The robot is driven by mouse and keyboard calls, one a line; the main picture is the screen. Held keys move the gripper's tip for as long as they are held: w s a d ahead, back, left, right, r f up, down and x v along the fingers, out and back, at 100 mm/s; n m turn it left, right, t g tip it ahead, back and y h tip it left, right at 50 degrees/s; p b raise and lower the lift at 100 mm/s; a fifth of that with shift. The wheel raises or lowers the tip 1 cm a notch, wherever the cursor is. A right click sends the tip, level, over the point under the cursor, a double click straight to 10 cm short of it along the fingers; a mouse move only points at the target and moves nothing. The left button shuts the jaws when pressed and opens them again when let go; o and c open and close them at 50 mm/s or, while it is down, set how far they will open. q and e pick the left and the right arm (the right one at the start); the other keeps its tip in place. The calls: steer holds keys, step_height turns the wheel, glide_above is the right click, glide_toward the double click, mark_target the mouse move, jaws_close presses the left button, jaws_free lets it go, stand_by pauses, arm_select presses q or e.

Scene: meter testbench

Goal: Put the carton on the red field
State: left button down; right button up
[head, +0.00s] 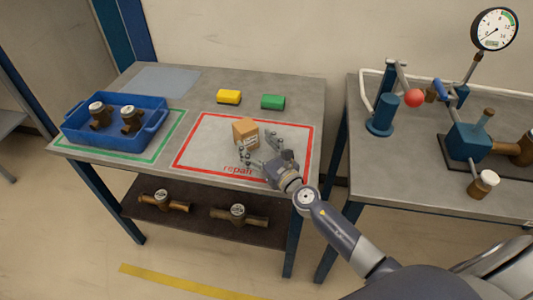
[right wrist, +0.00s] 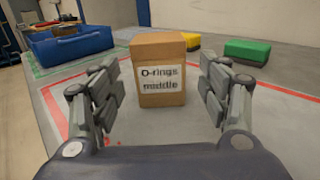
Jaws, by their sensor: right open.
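A small brown carton (head: 246,130) stands upright inside the red-outlined field (head: 200,158) marked "repair" on the left table. In the right wrist view the carton (right wrist: 158,62) faces me with a white label reading "O-rings middle". My right gripper (head: 268,148) is open at the near right side of the carton. In the right wrist view its two fingers (right wrist: 163,92) are spread to the left and right of the carton, with visible gaps on both sides. My left gripper is in neither view.
A blue bin (head: 155,125) with brass meters stands on the green-outlined field at left. A yellow block (head: 229,97) and a green block (head: 273,102) lie behind the red field. More meters lie on the lower shelf (head: 180,219). A test rig with a gauge (head: 495,28) occupies the right table.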

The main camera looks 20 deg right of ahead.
steer(key=s, duration=0.4)
steer(key=s+d, duration=0.1)
steer(key=s, duration=0.1)
stand_by(0.5)
